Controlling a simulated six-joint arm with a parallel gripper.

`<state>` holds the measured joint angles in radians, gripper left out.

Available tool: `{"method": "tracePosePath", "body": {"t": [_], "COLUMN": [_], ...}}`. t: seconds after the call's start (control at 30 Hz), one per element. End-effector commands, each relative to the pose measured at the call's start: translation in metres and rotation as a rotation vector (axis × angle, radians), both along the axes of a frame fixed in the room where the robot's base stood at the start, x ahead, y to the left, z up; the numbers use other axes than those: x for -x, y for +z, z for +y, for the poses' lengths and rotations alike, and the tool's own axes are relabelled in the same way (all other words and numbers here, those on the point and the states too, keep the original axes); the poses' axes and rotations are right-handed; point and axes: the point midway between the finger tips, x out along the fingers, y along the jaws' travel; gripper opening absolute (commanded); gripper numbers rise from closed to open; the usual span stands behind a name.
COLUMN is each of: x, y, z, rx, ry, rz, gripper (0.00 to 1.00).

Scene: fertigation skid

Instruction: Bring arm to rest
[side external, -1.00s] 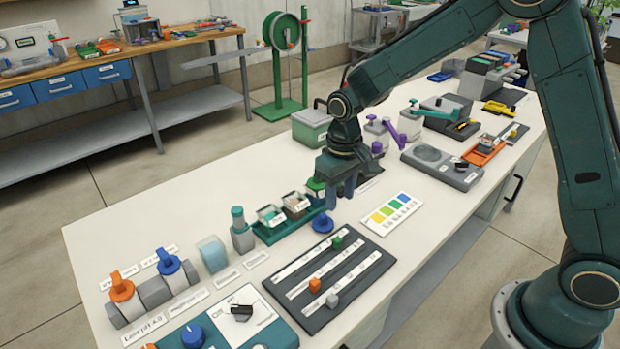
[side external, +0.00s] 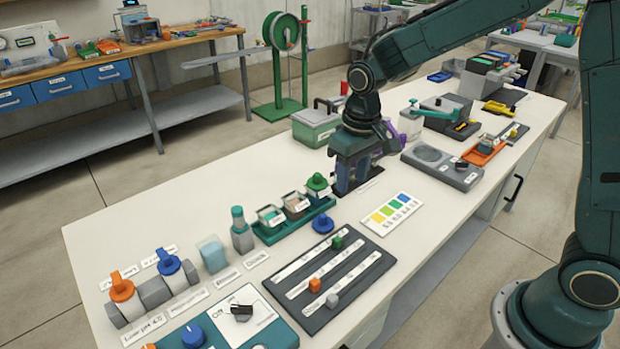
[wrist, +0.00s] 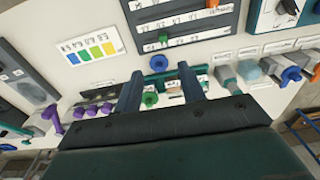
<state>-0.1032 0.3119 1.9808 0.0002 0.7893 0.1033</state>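My gripper (side external: 350,186) hangs fingers-down over the white bench, just right of the teal rack (side external: 278,232) of small jars. Its two fingers stand apart with nothing between them in the wrist view (wrist: 159,80). A green knob-topped piece (side external: 317,183) stands at the rack's right end, left of the fingers; it also shows in the wrist view (wrist: 150,98). A blue round knob (side external: 322,224) lies on the bench in front of it. My gripper hides part of the purple-handled items behind it.
A colour chart (side external: 391,211) lies right of my gripper, and a dark slotted board (side external: 330,278) with sliders lies in front. A green-grey box (side external: 315,126) stands behind. Orange and blue valves (side external: 122,287) are at the left front. The bench's far left is clear.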

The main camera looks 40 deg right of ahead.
Motion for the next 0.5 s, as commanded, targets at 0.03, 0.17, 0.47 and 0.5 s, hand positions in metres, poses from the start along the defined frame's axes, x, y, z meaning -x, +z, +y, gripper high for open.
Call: {"method": "tracePosePath", "body": {"t": [0.03,0.17,0.47,0.5], "x": [0.006,0.024,0.071,0.078], "y": [0.012,0.037,0.084,0.089], "z": [-0.002,-0.008,-0.020,-0.021], "rx": [-0.002,-0.005,-0.008,-0.008], "ry": [-0.001,-0.001,-0.001,-0.002], "rz": [-0.019,-0.060,-0.153,-0.166], "gripper": [0.40,0.40,0.40,0.40]}}
